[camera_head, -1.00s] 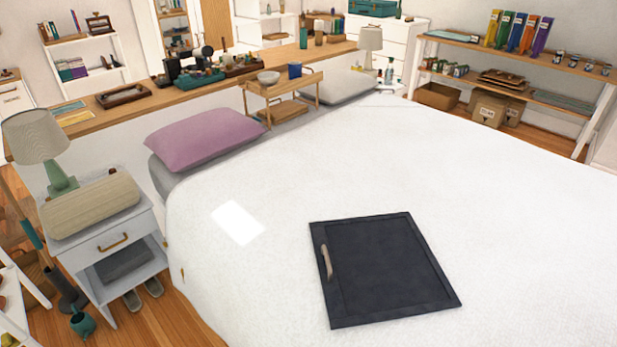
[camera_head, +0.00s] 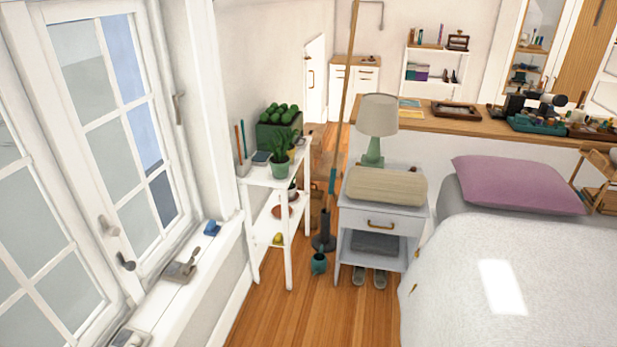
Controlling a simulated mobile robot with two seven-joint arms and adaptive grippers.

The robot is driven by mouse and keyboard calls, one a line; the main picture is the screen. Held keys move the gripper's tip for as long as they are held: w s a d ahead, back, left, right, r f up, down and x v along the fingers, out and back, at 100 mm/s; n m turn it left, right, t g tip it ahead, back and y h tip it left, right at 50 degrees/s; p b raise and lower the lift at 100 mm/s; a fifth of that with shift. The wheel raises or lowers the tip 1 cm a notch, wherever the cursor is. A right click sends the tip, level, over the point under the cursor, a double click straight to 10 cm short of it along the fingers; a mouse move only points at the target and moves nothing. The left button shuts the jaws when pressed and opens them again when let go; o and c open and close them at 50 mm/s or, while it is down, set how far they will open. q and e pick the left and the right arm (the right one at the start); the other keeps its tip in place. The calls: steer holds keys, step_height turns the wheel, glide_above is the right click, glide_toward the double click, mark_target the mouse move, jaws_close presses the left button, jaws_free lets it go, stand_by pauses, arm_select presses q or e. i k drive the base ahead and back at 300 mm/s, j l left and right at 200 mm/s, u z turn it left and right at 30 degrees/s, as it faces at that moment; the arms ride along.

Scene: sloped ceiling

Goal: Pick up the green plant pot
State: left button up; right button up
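A green plant pot (camera_head: 279,170) with a leafy plant in it stands on the top of a narrow white shelf unit (camera_head: 265,184), left of the middle of the head view. A larger dark green box (camera_head: 270,135) heaped with round green things is just behind it. A small teal watering can or pot (camera_head: 319,264) is on the floor beside the shelf unit. Neither of my grippers shows in the head view.
A window (camera_head: 95,140) and its sill (camera_head: 195,275) line the left. A grey nightstand (camera_head: 381,222) with a lamp (camera_head: 377,120) and a bed (camera_head: 520,270) stand to the right.

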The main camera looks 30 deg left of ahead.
mark_target(280, 163)
steer(key=u, duration=0.35)
steer(key=j+u, duration=0.15)
steer(key=u, duration=0.2)
steer(key=j+u, duration=0.1)
steer(key=u, duration=0.2)
steer(key=i+l, duration=0.25)
steer(key=i, duration=0.25)
steer(key=u, duration=0.05)
